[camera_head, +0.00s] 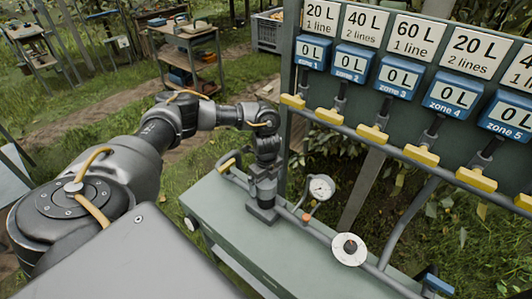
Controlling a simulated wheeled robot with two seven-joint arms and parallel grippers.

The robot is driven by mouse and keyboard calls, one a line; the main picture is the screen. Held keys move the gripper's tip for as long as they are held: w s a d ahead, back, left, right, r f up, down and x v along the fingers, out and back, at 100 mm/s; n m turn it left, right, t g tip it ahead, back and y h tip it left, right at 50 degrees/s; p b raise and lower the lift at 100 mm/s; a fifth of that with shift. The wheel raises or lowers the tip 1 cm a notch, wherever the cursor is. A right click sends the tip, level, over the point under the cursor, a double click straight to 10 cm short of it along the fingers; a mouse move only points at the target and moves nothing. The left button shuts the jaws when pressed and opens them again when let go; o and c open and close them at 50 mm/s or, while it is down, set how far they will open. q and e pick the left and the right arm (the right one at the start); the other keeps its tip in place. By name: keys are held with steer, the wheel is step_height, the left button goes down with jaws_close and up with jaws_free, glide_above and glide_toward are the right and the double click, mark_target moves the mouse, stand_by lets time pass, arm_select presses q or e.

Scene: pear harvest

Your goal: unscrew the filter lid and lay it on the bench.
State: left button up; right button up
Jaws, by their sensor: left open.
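My left arm reaches in from the left, and its gripper (263,212) points down, low over the grey-green bench (225,212). It is open; its fingertips are small and dark here, and I cannot tell whether they touch anything. I cannot pick out the filter lid for certain. A white disc with a dark centre (350,250) sits on the pipe along the bench, to the right of the gripper and apart from it; I cannot tell whether it is the filter lid. The area right behind the gripper is hidden. My right gripper is not in view.
A round pressure gauge (321,187) stands close to the right of the gripper. A green panel carries white signs, blue zone counters (352,64) and yellow valve handles (372,133). A blue handle (437,285) is at bottom right. The left part of the bench top looks bare.

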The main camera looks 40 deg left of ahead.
arm_select(q)
steer(key=shift+f, duration=0.9)
